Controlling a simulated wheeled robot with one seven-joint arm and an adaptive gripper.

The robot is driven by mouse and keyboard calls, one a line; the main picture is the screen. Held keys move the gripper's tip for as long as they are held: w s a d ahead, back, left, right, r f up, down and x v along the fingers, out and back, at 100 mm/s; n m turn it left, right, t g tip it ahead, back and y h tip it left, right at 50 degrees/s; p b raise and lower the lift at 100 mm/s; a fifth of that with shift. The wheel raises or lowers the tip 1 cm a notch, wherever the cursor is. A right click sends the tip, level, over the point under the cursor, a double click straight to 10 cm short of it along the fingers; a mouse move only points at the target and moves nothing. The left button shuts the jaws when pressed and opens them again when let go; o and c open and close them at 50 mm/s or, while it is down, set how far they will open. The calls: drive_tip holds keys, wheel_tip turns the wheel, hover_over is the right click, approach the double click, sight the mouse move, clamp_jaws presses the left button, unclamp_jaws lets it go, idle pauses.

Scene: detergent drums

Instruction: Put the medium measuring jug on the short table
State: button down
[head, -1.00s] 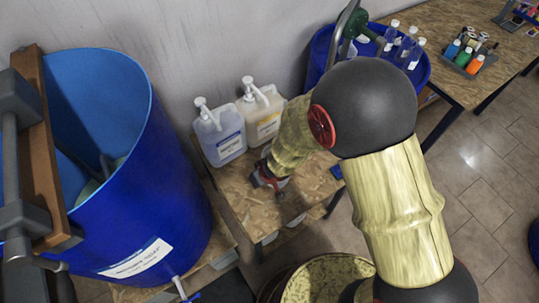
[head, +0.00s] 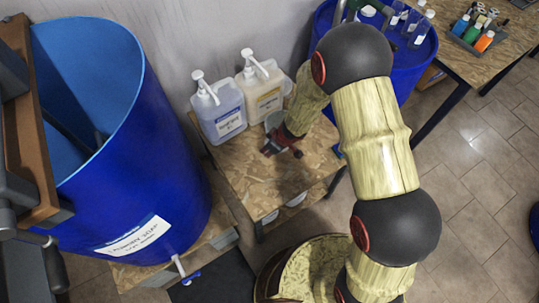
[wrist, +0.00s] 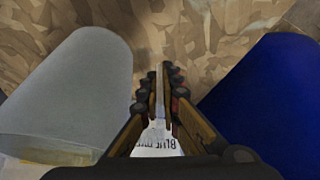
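My gripper (head: 282,150) hangs low over the wood-chip table (head: 262,190) in front of two pump bottles, in the head view. A small grey, see-through cup-like thing (head: 273,121) shows just behind it; I cannot tell if it is the medium measuring jug. In the wrist view my gripper's fingers (wrist: 165,75) are close together, with a thin pale strip and a white label reading "BLUE" between or beyond them. I cannot tell whether they grip it. A grey rounded body (wrist: 70,90) is left of the fingers and a blue one (wrist: 265,105) right.
Two pump bottles, one bluish (head: 219,112) and one cream (head: 262,92), stand against the wall side. A big blue drum (head: 130,150) with a tap is at left. A blue tub (head: 408,70) and a table with a bottle tray (head: 474,38) are at back right. The table's front is clear.

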drive_tip(key=f+b, duration=0.1)
drive_tip(key=w+f+b, duration=0.1)
drive_tip(key=f, duration=0.1)
drive_tip(key=f+b, duration=0.1)
drive_tip(key=f, duration=0.1)
drive_tip(key=shift+w+d, duration=0.2)
drive_tip(key=shift+d, duration=0.15)
drive_tip(key=shift+r, duration=0.1)
drive_tip(key=c, duration=2.5)
unclamp_jaws()
drive_tip(key=o, duration=0.5)
drive_tip(key=shift+c, duration=0.2)
